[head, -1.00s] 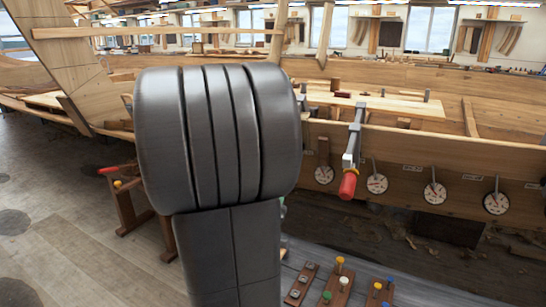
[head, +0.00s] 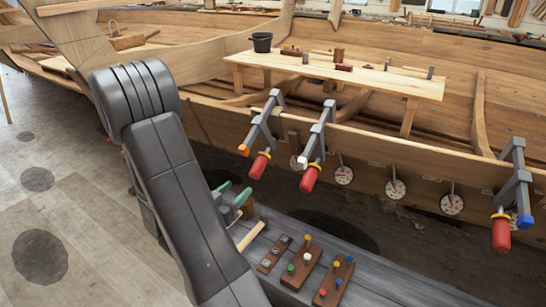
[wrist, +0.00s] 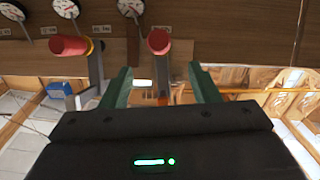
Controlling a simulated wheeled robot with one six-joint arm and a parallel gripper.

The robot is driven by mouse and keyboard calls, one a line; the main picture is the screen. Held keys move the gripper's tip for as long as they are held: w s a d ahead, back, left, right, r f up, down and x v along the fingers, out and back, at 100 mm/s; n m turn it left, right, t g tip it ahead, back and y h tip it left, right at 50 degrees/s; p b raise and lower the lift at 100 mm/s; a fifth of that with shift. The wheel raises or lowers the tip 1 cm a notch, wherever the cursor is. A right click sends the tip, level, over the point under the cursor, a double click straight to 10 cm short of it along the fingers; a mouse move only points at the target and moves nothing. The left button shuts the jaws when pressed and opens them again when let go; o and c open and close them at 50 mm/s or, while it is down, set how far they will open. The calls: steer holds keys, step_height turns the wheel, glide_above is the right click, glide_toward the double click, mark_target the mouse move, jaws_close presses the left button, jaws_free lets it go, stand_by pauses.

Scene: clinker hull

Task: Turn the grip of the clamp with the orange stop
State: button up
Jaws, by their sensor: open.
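The clamp with the orange stop (head: 244,150) hangs on the hull's plank edge, leftmost of three clamps in the head view. Its red grip (head: 259,165) points down toward my gripper (head: 233,194), whose green fingers are open below and left of it. In the wrist view, a red grip (wrist: 158,42) stands beyond the gap between my open fingers (wrist: 160,71), with a bit of orange (wrist: 163,100) lower in the gap. No contact shows. The neighbouring clamp has a white stop (head: 315,162) and a red grip (head: 310,179).
A third clamp with a blue stop (head: 525,222) hangs far right. Dials (head: 395,190) line the hull side. A bench (head: 360,287) below carries pegged boards (head: 302,265) and a light wooden handle (head: 251,235). A plank table (head: 400,82) stands inside the hull.

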mark_target(260, 168)
steer(key=p+x, duration=0.1)
steer(key=x, duration=1.2)
steer(key=shift+w+d, duration=0.15)
steer(key=shift+d, duration=0.05)
steer(key=shift+c, duration=0.3)
steer(key=c, duration=0.9)
